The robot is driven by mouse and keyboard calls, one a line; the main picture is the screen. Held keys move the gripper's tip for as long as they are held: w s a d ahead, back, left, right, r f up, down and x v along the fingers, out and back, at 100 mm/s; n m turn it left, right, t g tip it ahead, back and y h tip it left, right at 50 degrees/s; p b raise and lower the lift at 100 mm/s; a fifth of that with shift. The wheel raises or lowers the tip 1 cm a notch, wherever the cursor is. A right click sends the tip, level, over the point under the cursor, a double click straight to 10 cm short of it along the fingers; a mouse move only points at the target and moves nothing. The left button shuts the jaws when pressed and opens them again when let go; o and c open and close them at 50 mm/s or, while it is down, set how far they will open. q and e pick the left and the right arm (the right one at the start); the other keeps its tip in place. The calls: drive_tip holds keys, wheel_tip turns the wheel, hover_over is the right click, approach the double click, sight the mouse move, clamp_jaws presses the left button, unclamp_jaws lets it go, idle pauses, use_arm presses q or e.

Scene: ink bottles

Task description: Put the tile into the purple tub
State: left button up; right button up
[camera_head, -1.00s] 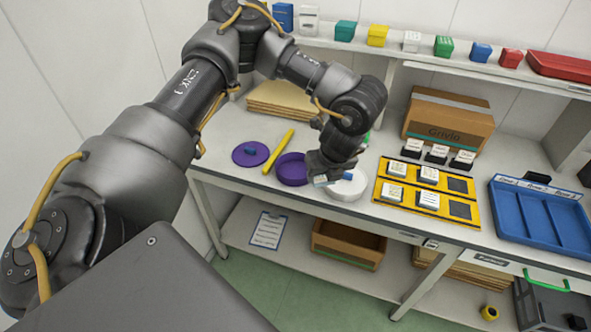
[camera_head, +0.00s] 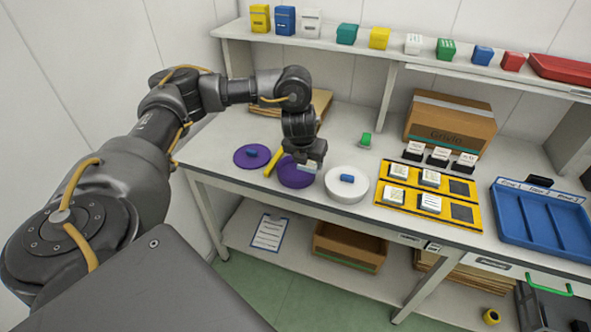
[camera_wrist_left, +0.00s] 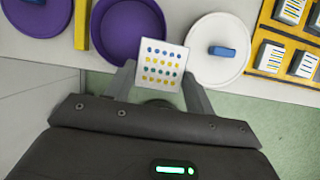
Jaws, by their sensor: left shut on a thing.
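The purple tub (camera_head: 293,178) stands open near the front of the table, its right part overlapped by my left gripper (camera_head: 308,163). The tub also shows in the left wrist view (camera_wrist_left: 112,40). My left gripper is shut on the tile (camera_wrist_left: 160,62), a white square with rows of blue, green and yellow dots. In the wrist view the tile overlaps the right rim of the tub, between the tub and the white tub. The tile looks held above table level; its exact height is hard to tell. My right gripper is not in view.
A white tub with a blue-handled lid (camera_head: 347,190) stands right of the purple tub. A yellow bar (camera_head: 274,161) and a purple lid (camera_head: 240,158) lie to its left. Yellow trays (camera_head: 410,200) with several tiles and a blue tray (camera_head: 538,213) are further right.

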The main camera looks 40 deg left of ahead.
use_arm(q)
drive_tip(key=b, duration=0.3)
approach(296, 175)
drive_tip(key=shift+w+d+f, duration=0.2)
drive_tip(key=shift+w+f, duration=0.15)
drive_tip(key=shift+w, duration=0.1)
drive_tip(key=shift+w+d+f, duration=0.15)
drive_tip(key=shift+w+f, duration=0.25)
drive_tip(key=shift+w, duration=0.05)
drive_tip(key=shift+w+a+f, duration=0.15)
drive_tip(key=shift+a+f, duration=0.05)
drive_tip(key=shift+a, duration=0.2)
wheel_tip(296, 175, down, 3)
drive_tip(key=shift+a+r+b, duration=0.1)
drive_tip(key=shift+a+b, duration=0.1)
drive_tip(key=shift+b, duration=0.65)
drive_tip(key=shift+w+f, duration=0.1)
drive_tip(key=shift+f, duration=0.4)
drive_tip(key=o, duration=0.8)
